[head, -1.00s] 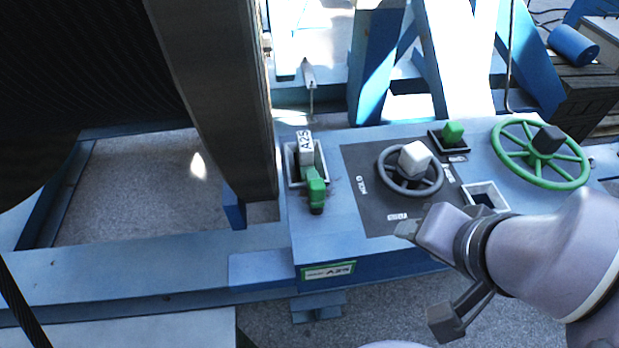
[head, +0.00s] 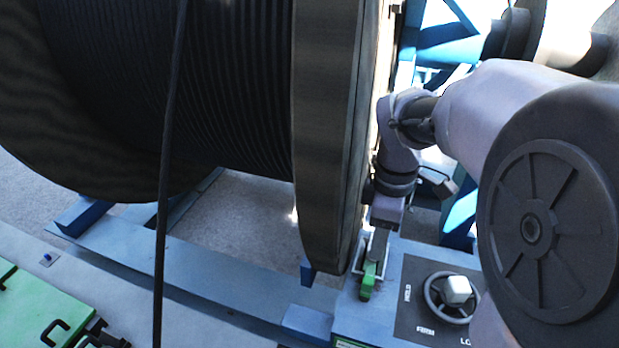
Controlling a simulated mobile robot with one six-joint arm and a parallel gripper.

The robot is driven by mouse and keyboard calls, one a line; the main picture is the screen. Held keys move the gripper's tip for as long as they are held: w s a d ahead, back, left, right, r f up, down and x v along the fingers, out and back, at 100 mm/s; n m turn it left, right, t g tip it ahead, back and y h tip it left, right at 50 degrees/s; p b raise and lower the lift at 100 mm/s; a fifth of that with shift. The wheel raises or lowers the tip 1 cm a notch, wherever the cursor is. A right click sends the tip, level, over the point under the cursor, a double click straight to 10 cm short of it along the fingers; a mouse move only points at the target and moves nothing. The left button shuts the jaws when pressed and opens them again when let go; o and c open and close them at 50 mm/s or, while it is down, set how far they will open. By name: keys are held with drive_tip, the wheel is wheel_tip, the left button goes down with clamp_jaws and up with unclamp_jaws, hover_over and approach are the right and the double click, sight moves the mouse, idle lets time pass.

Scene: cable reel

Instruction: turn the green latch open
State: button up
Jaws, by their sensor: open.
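The green latch (head: 368,281) sits at the left end of the blue control panel, close beside the reel's rim. Its lower end shows; its upper part and the slot around it are largely hidden by my gripper. My gripper (head: 380,234) points down just above and behind the latch, with its jaws open. I cannot tell whether a finger touches the latch. The A25 tag block is not readable in this view.
The large cable reel (head: 328,120) stands close on the left. A grey handwheel with a pale knob (head: 458,290) is right of the latch on a dark plate (head: 415,318). A green box (head: 45,318) with black handles lies at lower left. My arm covers the right side.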

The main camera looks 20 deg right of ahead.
sight(369, 279)
wheel_tip(369, 279, down, 16)
drive_tip(key=b, duration=0.4)
drive_tip(key=shift+r, duration=0.1)
clamp_jaws()
